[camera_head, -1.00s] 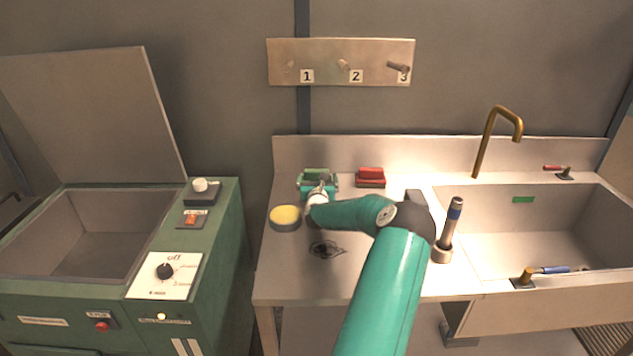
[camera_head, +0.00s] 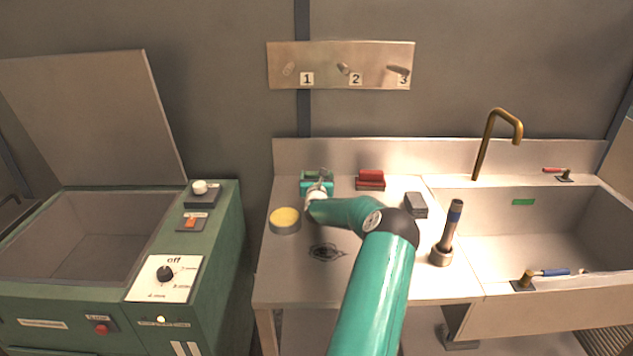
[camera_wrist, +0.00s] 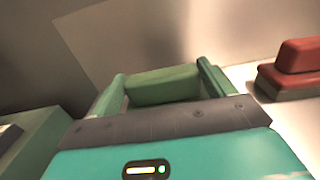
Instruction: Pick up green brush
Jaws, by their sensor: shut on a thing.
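The green brush (camera_head: 317,174) is at the back left of the steel counter (camera_head: 300,262), by the backsplash. In the head view my gripper (camera_head: 317,184) partly covers it. In the wrist view the green brush (camera_wrist: 163,85) lies crosswise between the two teal fingers of my gripper (camera_wrist: 162,88). The fingers are shut on its ends. The brush's underside is hidden, so I cannot tell whether it touches the counter.
A red brush (camera_head: 370,180) stands right of the green one. A round yellow sponge (camera_head: 285,220) is in front left. A grey block (camera_head: 415,204) and an upright dark-handled tool (camera_head: 448,235) stand right of my arm. A sink (camera_head: 540,225) is at right, a green machine (camera_head: 200,270) at left.

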